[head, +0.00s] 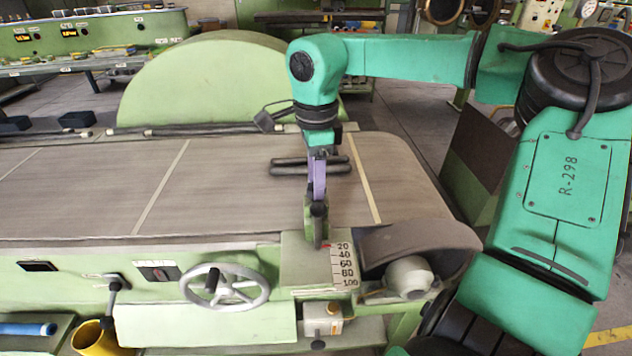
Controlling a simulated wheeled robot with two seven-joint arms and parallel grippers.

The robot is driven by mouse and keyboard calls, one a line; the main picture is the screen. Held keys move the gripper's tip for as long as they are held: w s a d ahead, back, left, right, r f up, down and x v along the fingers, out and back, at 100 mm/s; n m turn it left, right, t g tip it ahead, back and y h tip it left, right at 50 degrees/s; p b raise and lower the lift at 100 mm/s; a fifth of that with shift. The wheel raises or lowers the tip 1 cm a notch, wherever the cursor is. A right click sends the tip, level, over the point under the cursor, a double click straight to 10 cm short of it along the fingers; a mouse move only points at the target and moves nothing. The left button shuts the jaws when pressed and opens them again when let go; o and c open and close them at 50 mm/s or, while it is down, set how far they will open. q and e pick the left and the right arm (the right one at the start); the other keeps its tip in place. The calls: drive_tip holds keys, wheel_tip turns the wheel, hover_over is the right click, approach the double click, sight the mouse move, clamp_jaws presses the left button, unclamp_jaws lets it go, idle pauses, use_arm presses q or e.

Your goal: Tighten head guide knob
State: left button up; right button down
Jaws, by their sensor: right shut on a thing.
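My right gripper (317,224) reaches down from my green arm to the block with the number scale (344,264), at the front edge of the belt machine. Its narrow jaws point downward and are shut at the top of the block, just left of the "20" mark. The head guide knob is not clearly visible; the jaws cover the spot they grip. A small red mark shows beside the jaw tips. My left gripper is not in the view.
A grey handwheel (224,287) and a black switch (158,272) are on the machine's front, left of the block. A curved belt end (420,240) lies close on the right. A yellow container (95,340) stands at the lower left.

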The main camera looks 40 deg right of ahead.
drive_tip(key=shift+w+r+m, duration=0.1)
drive_tip(key=shift+r+m, duration=0.1)
drive_tip(key=shift+m, duration=0.6)
drive_tip(key=c, duration=0.5)
unclamp_jaws()
drive_tip(key=shift+o, duration=0.7)
drive_tip(key=shift+f, duration=0.1)
